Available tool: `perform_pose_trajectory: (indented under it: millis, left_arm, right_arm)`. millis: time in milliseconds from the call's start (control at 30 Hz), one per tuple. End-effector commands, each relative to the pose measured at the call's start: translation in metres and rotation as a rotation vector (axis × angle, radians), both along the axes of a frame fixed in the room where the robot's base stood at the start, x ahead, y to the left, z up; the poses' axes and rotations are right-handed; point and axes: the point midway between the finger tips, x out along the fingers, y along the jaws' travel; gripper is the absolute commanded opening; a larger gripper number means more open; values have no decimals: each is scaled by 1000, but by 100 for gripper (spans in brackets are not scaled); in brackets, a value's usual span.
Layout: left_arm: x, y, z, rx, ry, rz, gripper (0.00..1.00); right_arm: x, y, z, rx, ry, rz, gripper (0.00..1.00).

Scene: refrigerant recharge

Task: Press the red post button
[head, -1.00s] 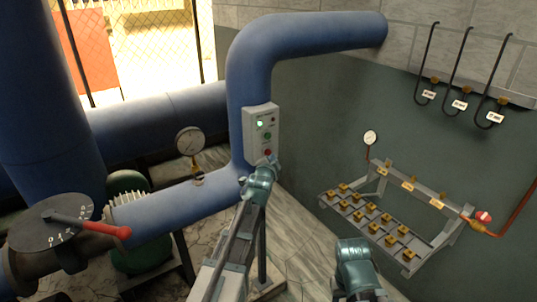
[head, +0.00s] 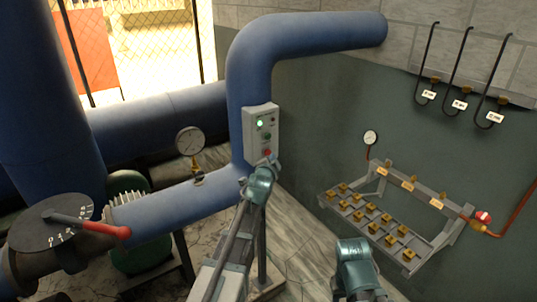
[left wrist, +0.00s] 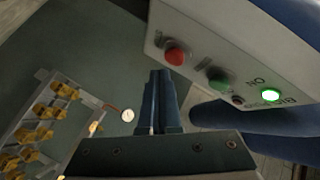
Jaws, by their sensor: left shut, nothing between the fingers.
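The red button (head: 267,152) is at the bottom of a grey control box (head: 250,130) fixed by the blue pipe. In the left wrist view the red button (left wrist: 175,55) stands out from the box face, beside a green button (left wrist: 217,76) and a lit green lamp (left wrist: 269,95). My left gripper (head: 271,160) is just below the red button in the head view. In the left wrist view my left gripper (left wrist: 160,73) is shut and empty, its tips close to the red button. I cannot tell whether they touch.
A pressure gauge (head: 189,141) stands on the blue pipe (head: 180,207) left of the box. A dial with a red lever (head: 92,227) is at the lower left. A metal rack (head: 376,226) with several brass fittings stands to the right, by the wall.

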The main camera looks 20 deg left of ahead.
Motion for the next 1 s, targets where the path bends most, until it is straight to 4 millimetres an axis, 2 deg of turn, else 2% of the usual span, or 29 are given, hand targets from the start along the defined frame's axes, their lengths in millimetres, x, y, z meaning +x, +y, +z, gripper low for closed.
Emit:
perform_pose_trajectory:
  millis: [1000]
  left_arm:
    - [5,7,0,0,0,0,0]
  right_arm:
    - [0,0,0,0,0,0,50]
